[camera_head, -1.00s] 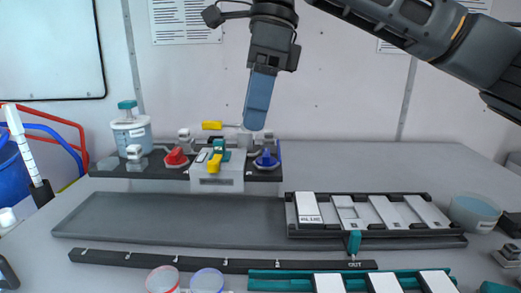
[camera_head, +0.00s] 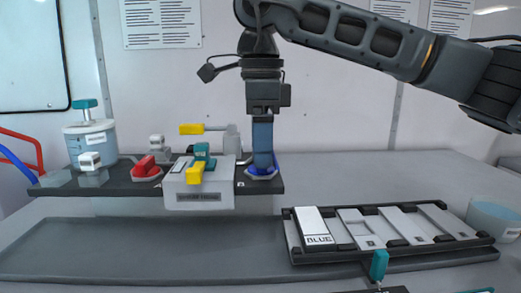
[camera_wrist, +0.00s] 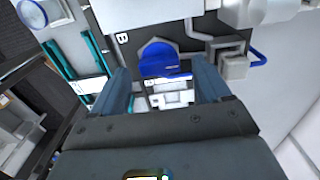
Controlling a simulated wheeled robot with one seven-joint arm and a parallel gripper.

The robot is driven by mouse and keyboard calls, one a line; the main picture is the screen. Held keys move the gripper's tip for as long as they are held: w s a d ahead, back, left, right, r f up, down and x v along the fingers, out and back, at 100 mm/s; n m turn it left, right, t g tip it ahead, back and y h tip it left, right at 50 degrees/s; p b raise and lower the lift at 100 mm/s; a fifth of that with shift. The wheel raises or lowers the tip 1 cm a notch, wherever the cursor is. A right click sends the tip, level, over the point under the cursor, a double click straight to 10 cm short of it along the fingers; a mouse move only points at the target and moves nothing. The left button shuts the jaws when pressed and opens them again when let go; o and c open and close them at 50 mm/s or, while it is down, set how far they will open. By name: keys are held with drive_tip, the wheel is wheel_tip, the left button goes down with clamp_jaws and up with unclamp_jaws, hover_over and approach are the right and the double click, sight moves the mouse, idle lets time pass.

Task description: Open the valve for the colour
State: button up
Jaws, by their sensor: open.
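A white card lettered BLUE (camera_head: 315,227) lies in the leftmost slot of the card rack (camera_head: 300,256). The blue valve (camera_head: 261,175) sits at the right end of the dark valve rail (camera_head: 115,184). The red valve (camera_head: 146,168) and the yellow handle (camera_head: 195,171) on a white box are to its left. My gripper (camera_head: 263,163) points straight down at the blue valve and hides most of it in the head view. In the wrist view the open fingers (camera_wrist: 161,82) stand apart, with the blue valve (camera_wrist: 158,58) showing between them. Contact cannot be told.
A second yellow handle (camera_head: 192,129) on a pipe stands behind the white box, close to my gripper's left. A clear container (camera_head: 92,143) with a teal top is at the left. The long grey tray (camera_head: 130,249) in front is empty at left.

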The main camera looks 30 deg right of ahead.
drive_tip(key=shift+f, duration=0.65)
drive_tip(key=c, duration=1)
